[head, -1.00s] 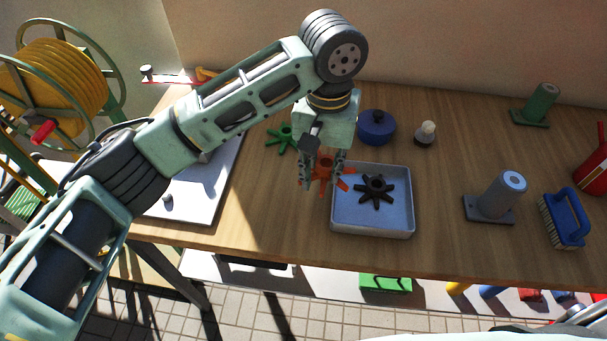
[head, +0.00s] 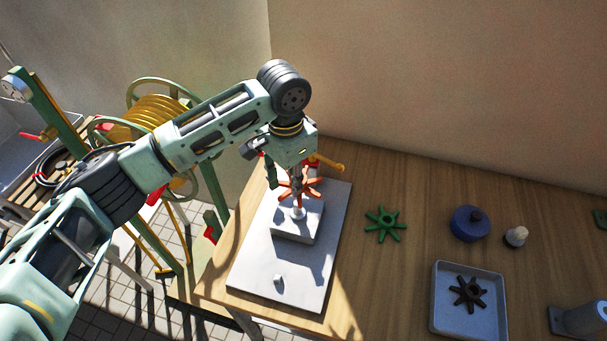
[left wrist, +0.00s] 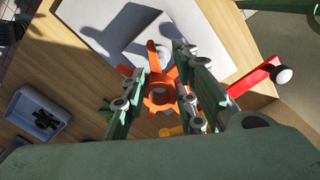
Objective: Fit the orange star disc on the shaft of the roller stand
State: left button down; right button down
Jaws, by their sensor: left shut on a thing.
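My left gripper (head: 298,178) is shut on the orange star disc (head: 309,187) and holds it roughly level. In the head view the disc appears right over the shaft (head: 298,213) of the roller stand, which rises from a pale block (head: 306,229) on a white base plate (head: 263,268). I cannot tell whether the shaft's tip is inside the disc's hole. In the left wrist view the orange disc (left wrist: 158,97) sits between the two fingers, its round hub hole facing the camera. My right gripper is not in view.
A green star disc (head: 385,224) lies on the table right of the plate. Farther right are a blue lidded pot (head: 469,223), a small white-topped item (head: 516,236) and a tray (head: 439,305) holding a black star disc (head: 468,291). A red-and-yellow lever (head: 328,163) is behind the gripper.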

aim_at(289, 188)
pick_arm(q)
jog(key=shift+s+r, duration=0.15)
jog(key=shift+r, duration=0.05)
jog(key=shift+f+p, duration=0.3)
jog(key=shift+f, duration=0.55)
notch_tip(289, 188, down, 3)
jog(key=shift+f+b, duration=0.2)
jog(key=shift+b, duration=0.35)
jog(key=shift+f, duration=0.4)
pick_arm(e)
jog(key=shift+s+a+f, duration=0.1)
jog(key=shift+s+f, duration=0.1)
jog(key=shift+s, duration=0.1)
